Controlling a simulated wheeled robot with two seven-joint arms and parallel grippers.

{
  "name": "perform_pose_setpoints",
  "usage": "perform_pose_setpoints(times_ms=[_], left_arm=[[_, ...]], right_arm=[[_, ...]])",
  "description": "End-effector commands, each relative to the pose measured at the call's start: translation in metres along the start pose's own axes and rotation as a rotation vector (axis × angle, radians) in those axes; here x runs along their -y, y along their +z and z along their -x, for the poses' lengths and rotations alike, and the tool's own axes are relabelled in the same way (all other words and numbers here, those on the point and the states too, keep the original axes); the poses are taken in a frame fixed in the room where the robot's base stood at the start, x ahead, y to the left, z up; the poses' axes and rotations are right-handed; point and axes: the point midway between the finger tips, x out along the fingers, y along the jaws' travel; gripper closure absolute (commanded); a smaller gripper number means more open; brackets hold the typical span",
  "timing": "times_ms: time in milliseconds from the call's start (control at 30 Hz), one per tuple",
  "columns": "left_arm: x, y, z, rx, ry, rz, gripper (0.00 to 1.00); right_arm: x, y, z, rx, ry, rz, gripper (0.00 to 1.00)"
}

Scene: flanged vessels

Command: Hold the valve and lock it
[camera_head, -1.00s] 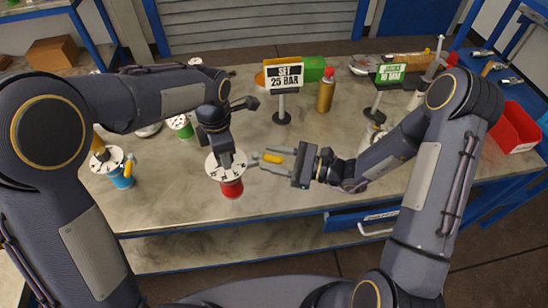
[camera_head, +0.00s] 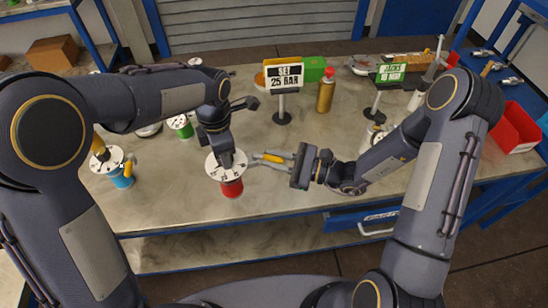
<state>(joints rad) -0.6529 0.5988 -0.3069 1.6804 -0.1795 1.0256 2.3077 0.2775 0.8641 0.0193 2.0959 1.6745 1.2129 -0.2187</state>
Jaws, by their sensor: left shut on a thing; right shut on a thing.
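The red valve (camera_head: 231,188), with a white marked dial (camera_head: 214,170) on top, stands upright on the bench near its front edge. My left gripper (camera_head: 226,160) reaches down onto the dial from above and is shut on the valve's top; it hides the part it grips. My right gripper (camera_head: 266,158) comes in level from the right, with its fingertips at the valve's right side. It is shut on a small yellow piece (camera_head: 272,157), mostly hidden between the fingers. Whether this piece joins the valve is unclear.
A blue valve (camera_head: 122,178) with a white dial stands at the left, and a green one (camera_head: 182,126) behind. A "SET 25 BAR" sign (camera_head: 284,76) stands behind the red valve. A gold bottle (camera_head: 326,94) and a green sign (camera_head: 390,73) stand further right.

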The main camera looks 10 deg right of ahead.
Motion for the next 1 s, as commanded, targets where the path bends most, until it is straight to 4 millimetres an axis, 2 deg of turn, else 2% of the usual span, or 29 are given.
perform_pose_setpoints(times_ms=[267,1000], left_arm=[[0.0,0.0,0.001,0.002,-0.001,0.001,1.0],[0.001,0.001,0.0,0.002,-0.002,-0.001,1.0]], right_arm=[[-0.008,0.003,-0.001,-0.033,-0.148,-0.008,1.0],[-0.037,0.008,-0.017,-0.198,-0.753,-0.011,1.0]])
